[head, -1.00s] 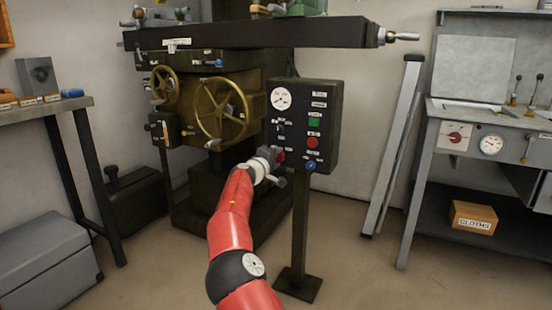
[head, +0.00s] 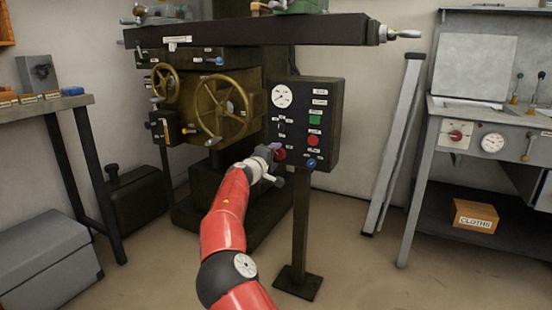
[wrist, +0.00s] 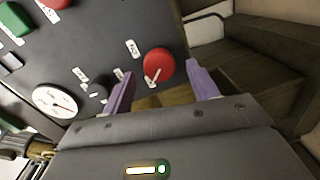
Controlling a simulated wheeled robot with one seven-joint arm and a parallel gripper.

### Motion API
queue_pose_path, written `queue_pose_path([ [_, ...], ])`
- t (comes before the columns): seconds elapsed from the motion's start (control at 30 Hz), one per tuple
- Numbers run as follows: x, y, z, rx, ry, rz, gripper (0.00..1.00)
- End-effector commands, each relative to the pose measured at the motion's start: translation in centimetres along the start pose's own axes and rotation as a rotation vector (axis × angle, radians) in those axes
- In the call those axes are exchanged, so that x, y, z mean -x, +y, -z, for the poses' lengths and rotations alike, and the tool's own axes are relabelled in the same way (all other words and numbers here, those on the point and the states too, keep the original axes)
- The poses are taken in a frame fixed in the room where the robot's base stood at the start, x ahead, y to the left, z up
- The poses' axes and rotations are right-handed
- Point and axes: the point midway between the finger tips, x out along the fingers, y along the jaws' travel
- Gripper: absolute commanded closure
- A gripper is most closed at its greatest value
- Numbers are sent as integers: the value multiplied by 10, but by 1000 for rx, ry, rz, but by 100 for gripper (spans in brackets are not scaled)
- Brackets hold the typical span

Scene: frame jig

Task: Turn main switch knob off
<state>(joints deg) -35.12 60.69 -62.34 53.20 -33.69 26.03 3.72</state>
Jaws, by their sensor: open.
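A dark control panel (head: 326,100) stands on a post in front of the machine. A red round knob (head: 281,154) sits low on its left side; I take it for the main switch knob, though its label is too small to read. The knob also shows in the wrist view (wrist: 158,63), with a pale pointer mark on its face. My gripper (head: 276,148) is at the panel's lower left, close to the knob. In the wrist view its two purple fingers (wrist: 160,70) are apart, one on each side of the knob in the picture. I cannot tell whether they touch it.
The panel also carries a gauge (head: 282,97), a green button (head: 315,120), a red button (head: 313,140) and a blue knob (head: 311,163). A large brass handwheel (head: 222,107) is left of the panel. A workbench (head: 480,120) stands to the right.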

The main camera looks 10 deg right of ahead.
Motion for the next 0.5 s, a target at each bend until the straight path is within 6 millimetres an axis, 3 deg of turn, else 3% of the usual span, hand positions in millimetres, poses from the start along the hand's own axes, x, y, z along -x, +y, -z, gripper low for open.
queue_pose_path([
  [0.3,51,-2,1,0,3,1,41],
  [0.5,62,0,0,-1,1,0,41],
])
